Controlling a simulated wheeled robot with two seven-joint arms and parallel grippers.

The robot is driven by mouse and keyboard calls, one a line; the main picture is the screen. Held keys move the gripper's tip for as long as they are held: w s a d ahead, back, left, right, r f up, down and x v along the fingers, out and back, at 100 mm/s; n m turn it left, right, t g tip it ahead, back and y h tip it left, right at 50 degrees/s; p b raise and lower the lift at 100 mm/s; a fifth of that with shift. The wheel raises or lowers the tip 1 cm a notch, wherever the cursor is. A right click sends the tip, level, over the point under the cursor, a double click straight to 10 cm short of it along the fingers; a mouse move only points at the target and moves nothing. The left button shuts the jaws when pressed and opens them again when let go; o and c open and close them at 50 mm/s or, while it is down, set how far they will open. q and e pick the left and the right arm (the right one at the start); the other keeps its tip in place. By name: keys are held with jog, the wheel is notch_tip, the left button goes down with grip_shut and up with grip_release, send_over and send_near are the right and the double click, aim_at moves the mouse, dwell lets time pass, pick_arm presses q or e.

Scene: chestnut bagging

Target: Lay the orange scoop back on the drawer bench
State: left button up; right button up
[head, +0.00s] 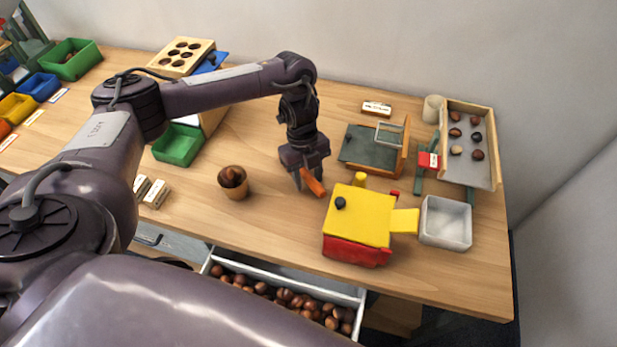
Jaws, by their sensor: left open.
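The orange scoop (313,183) is at the fingertips of my left gripper (306,184), left of the yellow and red box. Its near end is partly hidden by the gripper, and I cannot tell whether it touches the fingers. It appears to be at the bench top, but its exact height is unclear. My left gripper points down with its jaws open. The wooden drawer bench (270,215) has an open drawer (285,273) at its front, holding many chestnuts. My right gripper is not in view.
A yellow and red box (357,218) and a pale square bin (446,223) stand to the right. A brown cup (235,187) holding chestnuts stands to the left. Behind are a green board (364,147) and a chestnut tray (482,178). Bare wood lies between cup and gripper.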

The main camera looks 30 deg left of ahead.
aim_at(304, 170)
pick_arm(q)
jog(key=p+v, duration=0.3)
jog(key=v, duration=0.8)
